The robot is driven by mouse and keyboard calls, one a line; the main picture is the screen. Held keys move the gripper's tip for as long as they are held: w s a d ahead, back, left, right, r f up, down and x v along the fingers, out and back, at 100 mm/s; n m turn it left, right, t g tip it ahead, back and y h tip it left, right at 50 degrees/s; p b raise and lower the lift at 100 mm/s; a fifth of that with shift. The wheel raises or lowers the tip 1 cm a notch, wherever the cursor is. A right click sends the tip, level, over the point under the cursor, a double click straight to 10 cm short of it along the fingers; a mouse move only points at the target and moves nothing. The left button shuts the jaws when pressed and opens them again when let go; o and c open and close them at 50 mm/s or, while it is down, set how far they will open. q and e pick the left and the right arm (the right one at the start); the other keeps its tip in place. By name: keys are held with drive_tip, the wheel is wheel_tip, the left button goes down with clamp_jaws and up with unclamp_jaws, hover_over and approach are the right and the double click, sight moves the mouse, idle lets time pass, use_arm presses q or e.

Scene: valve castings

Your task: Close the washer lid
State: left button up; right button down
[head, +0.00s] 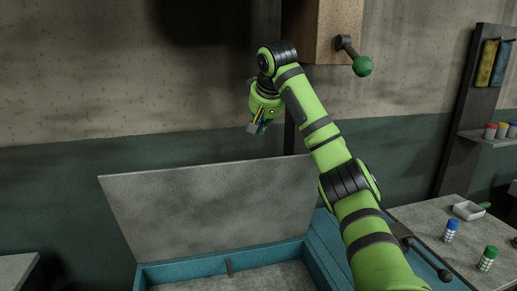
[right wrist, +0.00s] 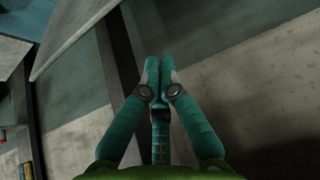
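The washer is a teal box whose rim (head: 190,266) shows at the bottom of the head view. Its grey lid (head: 210,208) stands raised, tilted back towards the wall. A pale panel edge that looks like the lid (right wrist: 75,35) shows at the top left of the right wrist view. My right gripper (head: 257,127) is above and behind the lid's top edge, apart from it. In the right wrist view its teal fingers (right wrist: 152,75) are together with nothing between them. My left gripper is not in view.
A wooden box with a green-knobbed lever (head: 362,66) hangs above my right arm. A wall shelf (head: 490,137) holds small coloured jars. A grey surface (head: 15,270) is at lower left.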

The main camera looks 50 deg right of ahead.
wheel_tip(320, 180, down, 2)
drive_tip(key=p, duration=0.4)
hover_over(261, 169)
drive_tip(key=f, duration=0.4)
drive_tip(key=shift+w+d+f, duration=0.3)
drive_tip(key=shift+d+f, duration=0.05)
drive_tip(key=shift+s+a, duration=0.1)
drive_tip(key=shift+w+f, duration=0.2)
drive_tip(key=shift+f, duration=0.05)
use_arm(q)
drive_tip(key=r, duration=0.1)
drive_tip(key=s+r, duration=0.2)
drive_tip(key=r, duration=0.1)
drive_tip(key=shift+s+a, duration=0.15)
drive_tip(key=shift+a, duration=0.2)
